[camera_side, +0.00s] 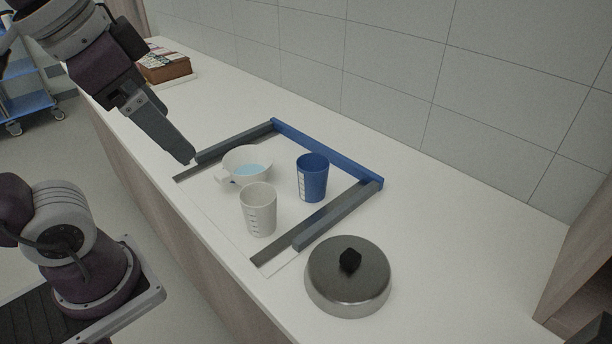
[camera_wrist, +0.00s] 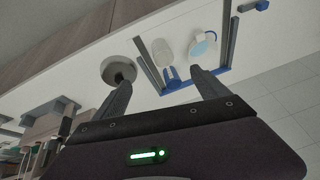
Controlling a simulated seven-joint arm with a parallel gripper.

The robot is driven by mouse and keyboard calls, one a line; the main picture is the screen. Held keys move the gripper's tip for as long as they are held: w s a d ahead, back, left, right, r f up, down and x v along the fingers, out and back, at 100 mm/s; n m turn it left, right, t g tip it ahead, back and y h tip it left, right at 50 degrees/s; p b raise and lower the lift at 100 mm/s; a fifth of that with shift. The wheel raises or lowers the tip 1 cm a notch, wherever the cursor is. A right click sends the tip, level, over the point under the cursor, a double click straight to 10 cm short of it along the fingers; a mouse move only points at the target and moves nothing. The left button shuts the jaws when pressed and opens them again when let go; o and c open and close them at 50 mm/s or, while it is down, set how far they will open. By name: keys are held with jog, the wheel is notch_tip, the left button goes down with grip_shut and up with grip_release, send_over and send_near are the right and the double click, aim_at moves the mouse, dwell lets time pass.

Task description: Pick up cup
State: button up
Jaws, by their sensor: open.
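A white cup with a side handle (camera_side: 233,178) holds light blue liquid and stands upright inside a low frame on the counter. A white cup with measuring marks (camera_side: 259,213) stands in front of it. A blue cup with a white marked strip (camera_side: 312,178) stands to the right. In the wrist view I see the handled cup (camera_wrist: 203,50), the marked white cup (camera_wrist: 162,49) and the blue cup (camera_wrist: 170,74). My gripper (camera_side: 188,157) is above the counter, left of the handled cup, apart from all three. In the wrist view my gripper (camera_wrist: 158,76) is open and empty.
The low frame has a blue bar (camera_side: 325,150) at the back and grey bars (camera_side: 338,214) at the sides. A round metal lid with a black knob (camera_side: 347,280) lies in front right. A brown box (camera_side: 165,67) is at the far left. A tiled wall (camera_side: 400,60) borders the counter.

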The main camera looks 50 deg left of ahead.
jog(key=w+a+m+g+y, duration=0.2)
jog(key=w+a+m+y, duration=0.1)
jog(key=w+m, duration=0.55)
jog(key=m+t+y, duration=0.3)
jog(key=m+y, duration=0.6)
jog(key=m, duration=0.4)
send_over(313, 180)
jog(key=d, duration=0.4)
notch_tip(313, 180, down, 2)
jog(key=shift+n, duration=0.25)
jog(key=f, duration=2.2)
jog(key=shift+w+a+f, duration=0.15)
jog(key=shift+w+f, duration=0.1)
jog(key=shift+f, duration=0.05)
jog(key=x, duration=0.6)
jog(key=shift+s+a, duration=0.2)
jog(key=shift+a, duration=0.35)
grip_shut()
